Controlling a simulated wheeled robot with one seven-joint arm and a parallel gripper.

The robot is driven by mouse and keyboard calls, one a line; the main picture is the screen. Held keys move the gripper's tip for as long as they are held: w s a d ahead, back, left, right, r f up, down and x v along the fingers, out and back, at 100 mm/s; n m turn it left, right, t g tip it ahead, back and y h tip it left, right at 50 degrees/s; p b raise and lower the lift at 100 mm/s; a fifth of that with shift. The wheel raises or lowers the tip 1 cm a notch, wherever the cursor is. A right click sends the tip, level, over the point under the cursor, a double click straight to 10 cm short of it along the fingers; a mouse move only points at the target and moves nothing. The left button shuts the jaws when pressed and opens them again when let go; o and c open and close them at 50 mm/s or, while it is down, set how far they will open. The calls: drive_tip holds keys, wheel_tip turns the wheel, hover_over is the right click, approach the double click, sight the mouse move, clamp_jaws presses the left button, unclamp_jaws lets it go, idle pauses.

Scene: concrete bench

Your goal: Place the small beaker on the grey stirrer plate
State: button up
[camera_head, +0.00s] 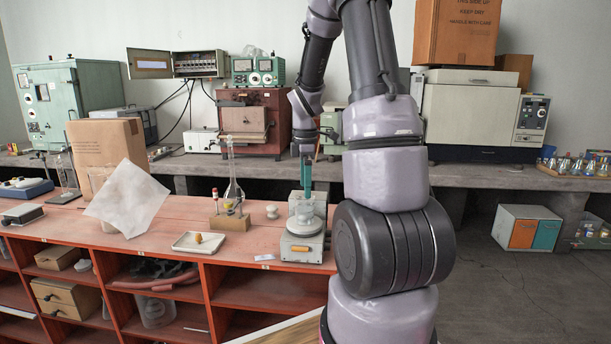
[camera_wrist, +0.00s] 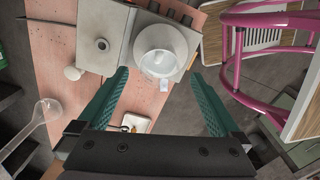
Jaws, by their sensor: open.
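The grey stirrer plate (camera_head: 303,249) stands near the right end of the red bench, with a pale round top (camera_head: 304,227). In the wrist view the grey body (camera_wrist: 118,52) and the white round top (camera_wrist: 178,38) show at the top. A small clear beaker (camera_wrist: 158,64) appears to stand upright on the round top, toward its near side. My gripper (camera_head: 306,191) points down above the stirrer. Its teal fingers are spread wide and empty in the wrist view (camera_wrist: 165,75), with the beaker apart from both fingers. The beaker is hard to make out in the head view.
A flask (camera_head: 233,192) stands at a wooden block (camera_head: 230,221) left of the stirrer. A small white knobbed object (camera_head: 272,212) is close by. A pink-framed chair (camera_wrist: 235,60) shows right in the wrist view.

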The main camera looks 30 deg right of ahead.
drive_tip(key=s+a+r+m+t, duration=0.2)
drive_tip(key=s+a+r+m, duration=0.2)
drive_tip(key=r, duration=0.4)
drive_tip(key=s+a+r+m+t, duration=0.1)
drive_tip(key=s+a+r+m, duration=0.25)
drive_tip(key=r, duration=0.35)
drive_tip(key=s+a+r+m+t+y, duration=0.2)
drive_tip(key=s+a+r+m+t, duration=0.2)
drive_tip(key=s+m, duration=0.7)
wheel_tip(320, 180, up, 2)
drive_tip(key=shift+s+a+r, duration=0.2)
drive_tip(key=shift+s+a, duration=0.3)
drive_tip(key=shift+a, duration=0.55)
